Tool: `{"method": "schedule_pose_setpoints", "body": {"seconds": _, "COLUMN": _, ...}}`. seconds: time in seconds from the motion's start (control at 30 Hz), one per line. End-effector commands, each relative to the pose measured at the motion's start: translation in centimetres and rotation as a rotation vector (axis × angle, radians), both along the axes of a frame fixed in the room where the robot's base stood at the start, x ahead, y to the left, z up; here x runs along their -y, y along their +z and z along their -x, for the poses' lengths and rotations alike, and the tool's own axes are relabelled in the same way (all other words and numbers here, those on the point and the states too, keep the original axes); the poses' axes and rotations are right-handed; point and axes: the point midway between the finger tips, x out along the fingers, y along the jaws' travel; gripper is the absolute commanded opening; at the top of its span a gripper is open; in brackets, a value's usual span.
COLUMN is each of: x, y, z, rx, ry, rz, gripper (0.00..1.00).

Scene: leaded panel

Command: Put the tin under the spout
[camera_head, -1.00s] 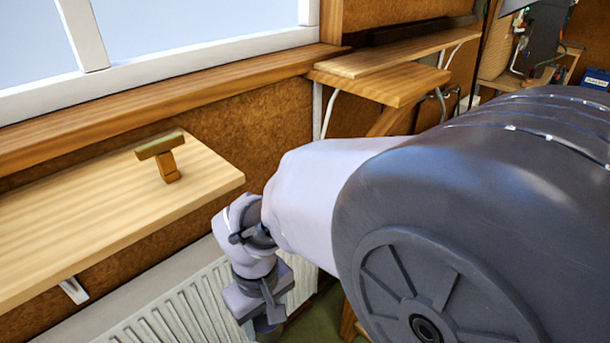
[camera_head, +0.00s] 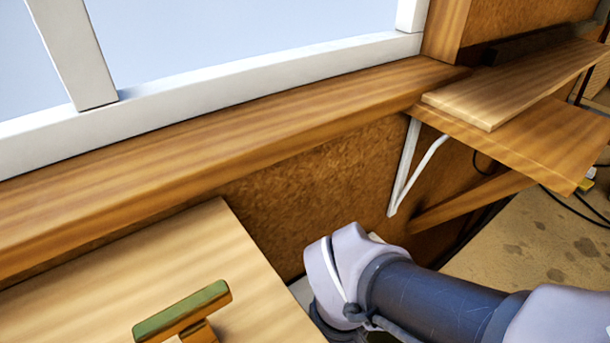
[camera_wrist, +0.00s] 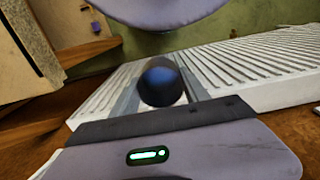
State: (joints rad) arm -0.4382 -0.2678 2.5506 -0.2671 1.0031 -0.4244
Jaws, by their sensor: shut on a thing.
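In the wrist view my gripper (camera_wrist: 161,96) is shut on a dark, rounded thing (camera_wrist: 160,80) with a bluish sheen, which I take to be the tin. Its lower part is hidden by the gripper body. In the head view the gripper itself is out of sight; only my arm shows at the lower right. I cannot make out a spout in either current view.
A T-shaped wooden or brass piece with a greenish top (camera_head: 182,311) stands on the pale wooden shelf (camera_head: 110,275) at lower left. A window sill (camera_head: 220,160) runs behind it. Bracketed shelves (camera_head: 530,135) are at right. A white ribbed radiator (camera_wrist: 255,65) lies beyond the gripper.

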Motion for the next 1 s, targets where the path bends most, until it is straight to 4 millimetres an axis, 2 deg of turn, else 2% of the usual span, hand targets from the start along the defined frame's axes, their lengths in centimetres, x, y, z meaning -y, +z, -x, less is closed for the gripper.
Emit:
{"method": "schedule_pose_setpoints", "body": {"seconds": 0.1, "x": -0.2, "y": 1.0, "z": -2.3, "rx": -0.01, "ry": -0.001, "rz": 0.005, "gripper": 0.13}}
{"method": "schedule_pose_setpoints", "body": {"seconds": 0.33, "x": -0.4, "y": 0.9, "z": -4.4, "rx": -0.009, "ry": -0.002, "rz": 0.003, "gripper": 0.13}}
{"method": "schedule_pose_setpoints", "body": {"seconds": 0.4, "x": -0.8, "y": -0.6, "z": -6.8, "rx": -0.001, "ry": -0.004, "rz": 0.001, "gripper": 0.13}}
{"method": "schedule_pose_setpoints", "body": {"seconds": 0.63, "x": -1.5, "y": -1.4, "z": -12.8, "rx": 0.0, "ry": -0.003, "rz": 0.0, "gripper": 0.13}}
{"method": "schedule_pose_setpoints", "body": {"seconds": 0.83, "x": -1.8, "y": -1.5, "z": -15.4, "rx": 0.001, "ry": -0.002, "rz": 0.001, "gripper": 0.13}}
{"method": "schedule_pose_setpoints", "body": {"seconds": 1.0, "x": -1.8, "y": -5.2, "z": -15.1, "rx": -0.002, "ry": 0.001, "rz": 0.001, "gripper": 0.13}}
